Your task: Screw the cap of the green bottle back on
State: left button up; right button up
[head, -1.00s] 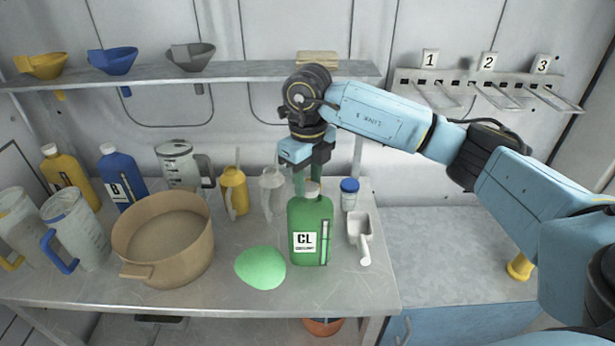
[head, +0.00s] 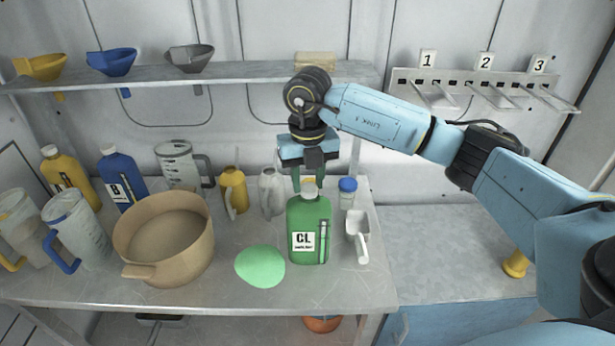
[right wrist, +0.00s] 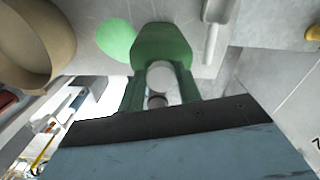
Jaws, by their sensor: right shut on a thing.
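The green bottle (head: 309,225) with a "CL" label stands upright near the front right of the table. Its pale cap (head: 309,189) is at the mouth; I cannot tell how tightly it sits. My right gripper (head: 310,182) points down from above, its green fingers shut on the cap. In the right wrist view the cap (right wrist: 160,77) lies between the two fingers (right wrist: 160,92), over the bottle's top (right wrist: 162,42). My left gripper is not in view.
A light green mat (head: 260,267) lies left of the bottle. A tan pot (head: 138,271) and several bottles and jugs fill the left. A shelf (head: 250,71) runs behind.

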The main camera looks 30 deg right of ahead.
jog(key=m, duration=0.2)
jog(key=shift+m+p, duration=0.35)
jog(key=shift+m, duration=0.05)
jog(key=shift+d+m, duration=0.1)
jog(key=shift+m, duration=0.5)
jog(key=shift+s+m+p, duration=0.1)
jog(key=shift+m+p, duration=0.3)
jog(key=shift+m, duration=0.9)
jog(key=o, duration=1)
jog(key=shift+o, duration=0.4)
